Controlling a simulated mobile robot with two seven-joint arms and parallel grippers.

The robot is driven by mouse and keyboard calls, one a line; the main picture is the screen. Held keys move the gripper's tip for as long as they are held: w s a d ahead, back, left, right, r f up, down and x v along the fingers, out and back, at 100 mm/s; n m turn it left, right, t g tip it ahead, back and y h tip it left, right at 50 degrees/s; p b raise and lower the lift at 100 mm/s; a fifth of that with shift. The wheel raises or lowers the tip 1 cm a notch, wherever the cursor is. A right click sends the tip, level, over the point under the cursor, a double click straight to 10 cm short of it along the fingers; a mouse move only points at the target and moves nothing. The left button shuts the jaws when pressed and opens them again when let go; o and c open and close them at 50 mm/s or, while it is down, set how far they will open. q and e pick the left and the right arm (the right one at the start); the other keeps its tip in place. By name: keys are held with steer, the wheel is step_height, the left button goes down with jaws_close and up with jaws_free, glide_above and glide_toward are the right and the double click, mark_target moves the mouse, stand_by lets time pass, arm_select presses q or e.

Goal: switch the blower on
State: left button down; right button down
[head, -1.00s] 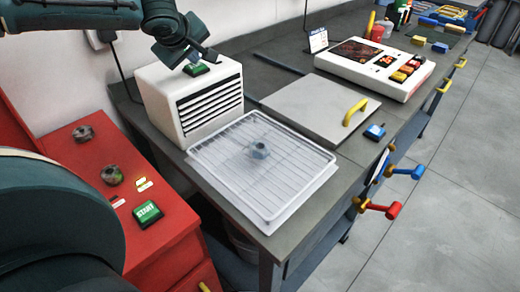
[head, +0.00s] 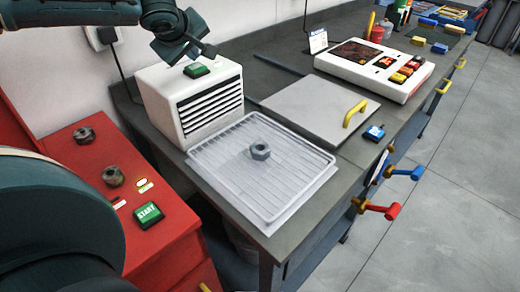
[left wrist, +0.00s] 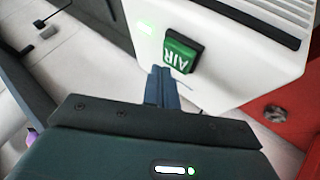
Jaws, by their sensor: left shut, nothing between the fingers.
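The blower (head: 210,105) is a white box with dark louvres, standing on the grey bench against the wall. A green button (head: 196,70) sits on its top. My left gripper (head: 205,52) is shut and empty just above and behind the button. In the left wrist view its closed fingertips (left wrist: 163,80) appear beside the button, apart from it. My right gripper is not in view.
A wire rack (head: 215,165) with a metal nut (head: 260,150) lies in front of the louvres. A grey plate with a yellow handle (head: 354,112) and a white control panel (head: 350,72) are to the right. A red cabinet (head: 165,243) with a green START button (head: 148,214) stands left.

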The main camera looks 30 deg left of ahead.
mark_target(195, 69)
arm_select(q)
step_height(195, 69, up, 6)
steer(key=p, duration=0.4)
stand_by(0.5)
steer(key=shift+s+d+f, duration=0.1)
